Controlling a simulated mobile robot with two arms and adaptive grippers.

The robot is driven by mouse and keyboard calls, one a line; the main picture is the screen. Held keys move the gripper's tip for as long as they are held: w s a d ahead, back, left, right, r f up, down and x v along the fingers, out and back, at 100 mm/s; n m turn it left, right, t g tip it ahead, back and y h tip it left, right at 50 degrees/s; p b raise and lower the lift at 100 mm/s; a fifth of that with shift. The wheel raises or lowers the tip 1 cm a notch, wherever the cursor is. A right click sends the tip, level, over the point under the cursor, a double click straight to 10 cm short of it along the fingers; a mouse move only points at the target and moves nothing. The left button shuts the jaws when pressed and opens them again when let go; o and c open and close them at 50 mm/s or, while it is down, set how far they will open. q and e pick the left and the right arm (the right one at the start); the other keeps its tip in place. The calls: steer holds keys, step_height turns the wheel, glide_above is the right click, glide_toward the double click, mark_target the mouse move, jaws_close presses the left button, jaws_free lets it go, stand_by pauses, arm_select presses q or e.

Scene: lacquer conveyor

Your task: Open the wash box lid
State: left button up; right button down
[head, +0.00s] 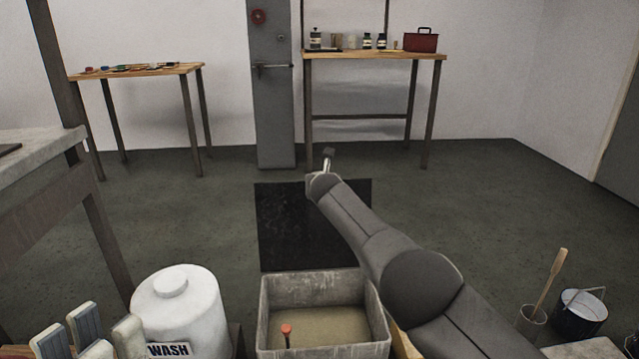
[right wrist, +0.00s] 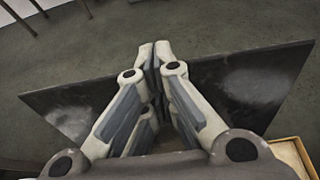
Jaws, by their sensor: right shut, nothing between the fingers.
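The wash box is a white round container (head: 190,312) labelled WASH at the lower left of the head view. Its white lid (head: 197,287), with a round knob (head: 171,281) on top, sits on it. My left gripper (head: 104,320) is at the bottom left, just left of the container. Its fingers are apart with nothing seen between them; its arm is out of view. My right gripper (head: 328,158) is at the end of the arm reaching forward, away from the wash box. In the right wrist view its fingers (right wrist: 154,55) meet, empty.
A grey tub (head: 270,300) with a sandy filling and an orange-topped stick (head: 287,332) stands right of the wash box. A black mat (head: 290,225) lies on the floor beyond. A cup (head: 531,322) and bucket (head: 578,315) are at the lower right. A bench (head: 45,150) is left.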

steer(key=shift+w+r, duration=0.15)
steer(key=shift+r, duration=0.45)
steer(key=shift+a+f, duration=0.1)
steer(key=shift+f, duration=0.05)
